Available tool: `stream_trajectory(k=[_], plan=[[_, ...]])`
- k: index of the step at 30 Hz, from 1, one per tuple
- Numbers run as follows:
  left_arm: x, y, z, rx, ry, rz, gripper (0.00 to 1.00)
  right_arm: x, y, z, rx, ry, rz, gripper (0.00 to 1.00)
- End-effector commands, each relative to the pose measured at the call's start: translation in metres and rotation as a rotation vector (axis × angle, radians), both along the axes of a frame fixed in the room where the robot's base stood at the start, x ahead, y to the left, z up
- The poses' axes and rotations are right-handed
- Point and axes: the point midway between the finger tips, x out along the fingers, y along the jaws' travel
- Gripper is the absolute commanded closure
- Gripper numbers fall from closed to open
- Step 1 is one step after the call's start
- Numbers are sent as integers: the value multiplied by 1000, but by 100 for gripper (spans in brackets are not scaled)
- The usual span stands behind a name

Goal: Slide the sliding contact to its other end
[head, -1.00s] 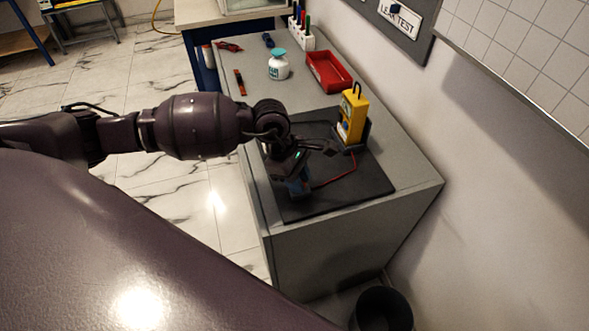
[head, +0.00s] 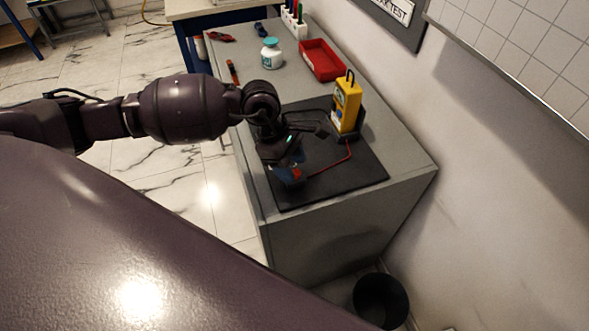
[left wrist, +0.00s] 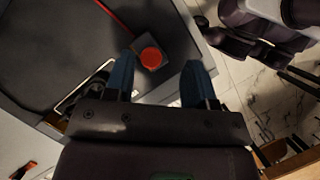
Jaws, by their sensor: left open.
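My left gripper (head: 288,170) is over the near part of a black mat (head: 330,185) on the grey bench. In the left wrist view my left gripper (left wrist: 158,66) is open, with two blue fingers apart. A round red knob (left wrist: 151,57) on a small dark block shows between the fingertips, nearer the left finger; I cannot tell whether they touch. A red lead (left wrist: 118,17) runs to that block. In the head view the lead (head: 335,165) reaches a yellow meter (head: 346,105). The sliding contact cannot be made out for certain; my gripper hides much of the rig. My right gripper is not in view.
The yellow meter stands upright at the mat's back right, near the wall. Behind it are a red tray (head: 322,61) and a white jar with a teal lid (head: 271,54). A black bin (head: 381,299) stands on the floor. The mat's near right part is clear.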

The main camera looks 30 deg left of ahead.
Motion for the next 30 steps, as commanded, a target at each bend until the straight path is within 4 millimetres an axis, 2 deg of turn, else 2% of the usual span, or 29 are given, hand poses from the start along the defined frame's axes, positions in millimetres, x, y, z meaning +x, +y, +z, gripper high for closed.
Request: stream_trajectory(k=[6, 13, 18, 30], plan=[[-1, 17, 39, 2, -2, -1, 50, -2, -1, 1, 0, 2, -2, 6], [-2, 28, 68, -1, 1, -2, 50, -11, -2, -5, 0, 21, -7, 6], [-2, 31, 76, -1, 2, -2, 50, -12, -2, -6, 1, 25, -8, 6], [-2, 31, 77, -2, 2, -2, 50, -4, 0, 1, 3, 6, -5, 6]])
